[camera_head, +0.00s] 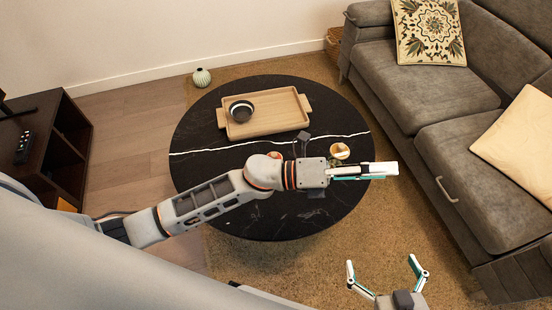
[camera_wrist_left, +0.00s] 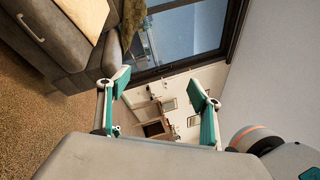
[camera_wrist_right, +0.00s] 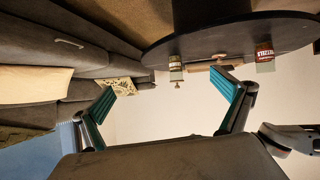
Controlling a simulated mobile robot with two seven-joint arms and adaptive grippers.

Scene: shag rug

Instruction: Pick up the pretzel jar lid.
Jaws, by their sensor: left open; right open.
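A small jar (camera_head: 340,150) with an orange-and-white top stands on the black round table, just above my left gripper (camera_head: 378,172). A second small container (camera_head: 274,155) is mostly hidden behind my left arm. In the right wrist view, which is upside down, one jar (camera_wrist_right: 264,55) has a red label and another jar (camera_wrist_right: 176,68) has a knob-like end. I cannot tell which top is the pretzel jar lid. My left gripper is open and empty above the table's right edge.
A wooden tray (camera_head: 283,122) holding a dark bowl (camera_head: 241,111) lies at the table's (camera_head: 205,163) back. A grey sofa (camera_head: 450,125) with cushions lines the right. A dark cabinet (camera_head: 62,140) stands left. The rug (camera_head: 425,215) between table and sofa is clear.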

